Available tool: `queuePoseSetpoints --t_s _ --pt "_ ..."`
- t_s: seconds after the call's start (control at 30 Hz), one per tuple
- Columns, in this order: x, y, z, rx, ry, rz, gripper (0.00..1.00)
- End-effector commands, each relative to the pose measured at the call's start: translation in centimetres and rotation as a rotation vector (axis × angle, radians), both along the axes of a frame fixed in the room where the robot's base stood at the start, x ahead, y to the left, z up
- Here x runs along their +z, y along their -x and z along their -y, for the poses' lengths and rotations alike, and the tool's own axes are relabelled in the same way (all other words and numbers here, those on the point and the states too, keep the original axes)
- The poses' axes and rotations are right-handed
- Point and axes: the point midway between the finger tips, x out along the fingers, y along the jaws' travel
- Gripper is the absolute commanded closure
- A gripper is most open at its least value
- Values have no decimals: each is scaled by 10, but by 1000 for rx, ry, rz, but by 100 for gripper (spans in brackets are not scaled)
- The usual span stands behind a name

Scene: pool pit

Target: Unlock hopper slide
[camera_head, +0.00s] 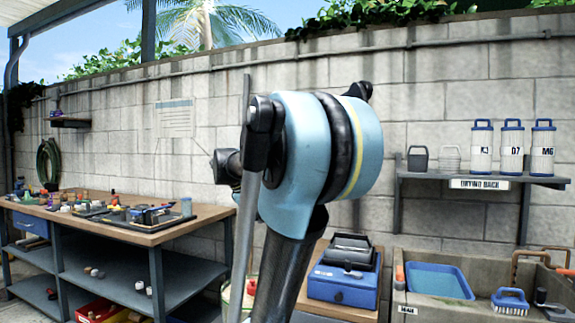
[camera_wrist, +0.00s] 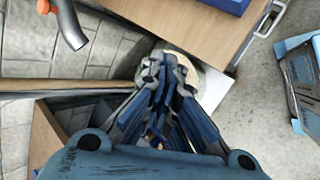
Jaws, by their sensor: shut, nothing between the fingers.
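No part that I can clearly make out as a hopper slide or its lock shows in either view. A blue box with a dark grey top part (camera_head: 345,283) stands on a wooden surface, right of my arm in the head view. A blue edge, perhaps of this box, shows at the top of the wrist view (camera_wrist: 222,4). My gripper (camera_wrist: 163,62) is shut and empty in the wrist view. It points over a pale round thing, partly hidden behind the fingers, beside the wooden top (camera_wrist: 185,32). My arm hides my gripper in the head view.
A workbench (camera_head: 125,226) with small parts stands left. A pale bucket (camera_head: 228,302) is partly hidden behind my arm. A sink with a blue tray (camera_head: 438,281) and a blue brush (camera_head: 510,301) is right. A wall shelf (camera_head: 480,177) holds several canisters.

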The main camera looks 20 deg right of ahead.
Motion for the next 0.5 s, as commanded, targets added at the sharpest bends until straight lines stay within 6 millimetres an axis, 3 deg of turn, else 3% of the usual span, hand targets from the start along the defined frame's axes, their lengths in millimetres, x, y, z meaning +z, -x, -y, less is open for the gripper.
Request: queuePoseSetpoints --t_s 0.1,0.5 --pt "35 -32 17 86 114 -54 100" --pt "146 -134 68 351 504 -302 100"
